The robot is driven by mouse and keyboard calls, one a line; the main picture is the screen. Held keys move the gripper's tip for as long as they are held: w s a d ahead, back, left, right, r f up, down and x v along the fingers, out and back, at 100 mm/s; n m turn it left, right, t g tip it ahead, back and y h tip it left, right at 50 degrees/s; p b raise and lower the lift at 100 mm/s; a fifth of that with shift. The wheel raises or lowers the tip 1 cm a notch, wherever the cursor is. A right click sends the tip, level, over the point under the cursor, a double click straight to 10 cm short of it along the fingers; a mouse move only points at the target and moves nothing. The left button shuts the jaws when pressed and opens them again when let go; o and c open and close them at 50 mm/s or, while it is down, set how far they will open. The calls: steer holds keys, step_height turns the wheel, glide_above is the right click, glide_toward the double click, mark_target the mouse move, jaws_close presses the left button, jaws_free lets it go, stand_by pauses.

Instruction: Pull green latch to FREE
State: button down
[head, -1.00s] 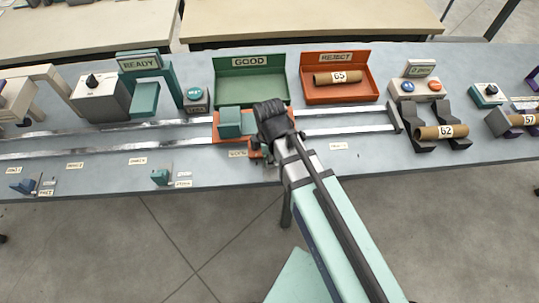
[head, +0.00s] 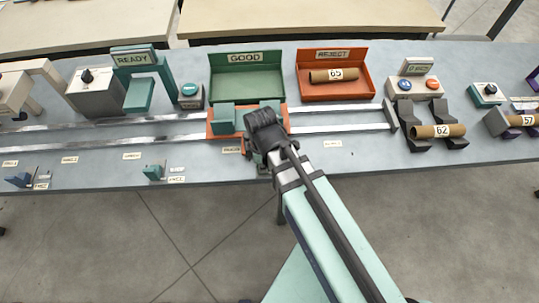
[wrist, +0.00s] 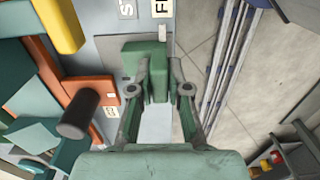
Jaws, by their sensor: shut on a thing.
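In the wrist view a green latch block (wrist: 144,62) sits between the fingertips of my gripper (wrist: 159,68), which is shut on it. Beside it are two white labels, one starting with S and one with F (wrist: 160,9), both cut off by the frame's top edge. In the head view my gripper (head: 258,162) is at the bench's front edge, just in front of the orange carriage (head: 215,130). The held latch is hidden there behind my gripper and arm.
A dark knob (wrist: 78,113) stands close to the left finger in the wrist view. A teal latch (head: 154,172) and a blue latch (head: 20,180) lie along the front edge to the left. Rails (head: 345,127) run behind. Open floor lies in front.

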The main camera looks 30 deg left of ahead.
steer(key=shift+s+d, duration=0.2)
steer(key=c, duration=1.1)
jaws_free()
steer(key=shift+a, duration=0.1)
steer(key=shift+r, duration=0.6)
step_height(320, 180, up, 11)
steer(key=shift+f, duration=0.15)
